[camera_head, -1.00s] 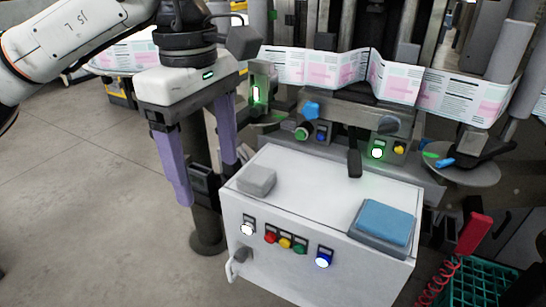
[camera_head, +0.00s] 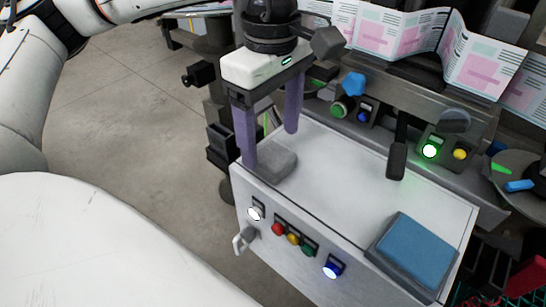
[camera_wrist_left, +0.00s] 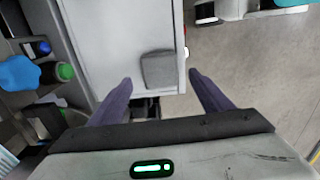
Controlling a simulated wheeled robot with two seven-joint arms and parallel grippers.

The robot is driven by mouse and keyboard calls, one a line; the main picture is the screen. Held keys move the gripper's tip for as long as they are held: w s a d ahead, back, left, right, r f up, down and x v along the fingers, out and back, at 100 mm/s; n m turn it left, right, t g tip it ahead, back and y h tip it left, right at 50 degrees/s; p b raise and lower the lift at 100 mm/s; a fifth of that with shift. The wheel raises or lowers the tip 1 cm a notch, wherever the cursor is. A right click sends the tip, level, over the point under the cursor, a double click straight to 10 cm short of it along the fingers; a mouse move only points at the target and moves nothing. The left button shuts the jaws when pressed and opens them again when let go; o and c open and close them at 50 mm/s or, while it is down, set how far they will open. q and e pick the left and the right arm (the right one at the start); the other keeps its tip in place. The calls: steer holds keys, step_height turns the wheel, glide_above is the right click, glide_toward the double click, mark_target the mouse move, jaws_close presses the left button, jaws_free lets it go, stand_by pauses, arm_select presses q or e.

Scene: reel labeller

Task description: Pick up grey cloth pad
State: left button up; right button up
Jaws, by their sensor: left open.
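The grey cloth pad (camera_head: 274,164) lies on the top of the white cabinet (camera_head: 345,185), near its left corner. It also shows in the left wrist view (camera_wrist_left: 158,69), ahead of the fingertips and roughly between their lines. My left gripper (camera_head: 270,148) is open, with purple fingers pointing down at the cabinet's left end, close to the pad. In the left wrist view the gripper (camera_wrist_left: 160,82) has nothing between its fingers. I cannot tell whether a finger touches the pad. My right gripper is not in view.
A blue pad on a grey base (camera_head: 415,250) lies at the cabinet's right end. A black lever (camera_head: 397,160) rises at the back edge. Coloured buttons (camera_head: 293,239) and a handle (camera_head: 243,239) are on the front. The printed label web (camera_head: 400,35) runs behind. The cabinet's middle is clear.

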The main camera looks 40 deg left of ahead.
mark_target(273, 154)
arm_select(q)
step_height(273, 154, down, 3)
steer(key=shift+d+f, duration=0.1)
steer(key=shift+f, duration=0.1)
steer(key=shift+c, duration=0.2)
steer(key=c, duration=1.1)
steer(key=shift+r, duration=0.1)
step_height(273, 154, up, 10)
